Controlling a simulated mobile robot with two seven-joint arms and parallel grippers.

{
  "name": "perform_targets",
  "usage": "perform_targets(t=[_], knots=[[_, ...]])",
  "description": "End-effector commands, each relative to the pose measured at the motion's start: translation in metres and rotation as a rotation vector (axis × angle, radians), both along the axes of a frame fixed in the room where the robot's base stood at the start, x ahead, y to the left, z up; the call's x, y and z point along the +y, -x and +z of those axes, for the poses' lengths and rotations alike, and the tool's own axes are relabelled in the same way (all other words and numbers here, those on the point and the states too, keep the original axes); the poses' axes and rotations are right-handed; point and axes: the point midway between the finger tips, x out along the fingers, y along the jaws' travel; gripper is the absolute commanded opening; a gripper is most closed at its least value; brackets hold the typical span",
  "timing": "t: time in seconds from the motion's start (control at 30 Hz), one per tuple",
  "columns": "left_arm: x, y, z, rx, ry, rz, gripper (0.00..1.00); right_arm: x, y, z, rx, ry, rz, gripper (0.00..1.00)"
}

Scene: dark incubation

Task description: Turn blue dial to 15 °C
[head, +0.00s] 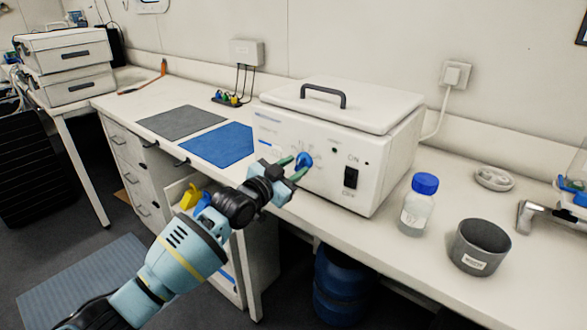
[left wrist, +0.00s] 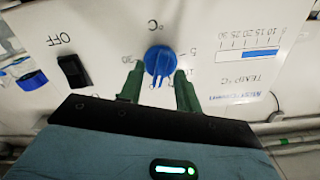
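The blue dial (head: 304,160) is on the front face of the white incubator box (head: 335,180), left of the black ON/OFF switch (head: 351,178). My left gripper (head: 292,172) is at the dial. In the left wrist view, which sees the panel upside down, its green fingers (left wrist: 160,88) stand apart on either side of the blue dial (left wrist: 160,62). I cannot tell whether they touch it. Scale numbers around the dial are partly hidden by the fingers. A temperature bar display (left wrist: 255,52) shows a blue bar; its exact value is unclear. My right gripper is not in view.
A bottle with a blue cap (head: 417,205) and a dark grey cup (head: 479,247) stand right of the box. A blue mat (head: 218,145) and a grey mat (head: 180,122) lie left of it. An open drawer with yellow and blue items is below the bench.

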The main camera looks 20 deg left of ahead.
Motion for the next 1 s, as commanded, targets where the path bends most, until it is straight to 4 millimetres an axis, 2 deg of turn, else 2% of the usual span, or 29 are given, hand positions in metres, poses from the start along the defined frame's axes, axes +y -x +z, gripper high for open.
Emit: perform_targets(t=[0.33,0.6,1.0], knots=[[-0.0014,-0.0033,0.0005,-0.001,0.0,0.0,0.34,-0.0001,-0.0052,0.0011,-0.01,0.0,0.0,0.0],[-0.0012,-0.0032,0.0004,-0.001,0.0,0.0,0.0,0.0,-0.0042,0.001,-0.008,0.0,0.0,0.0],[-0.0012,-0.0032,0.0012,0.016,0.046,0.001,0.0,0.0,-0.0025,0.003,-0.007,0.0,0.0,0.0]])
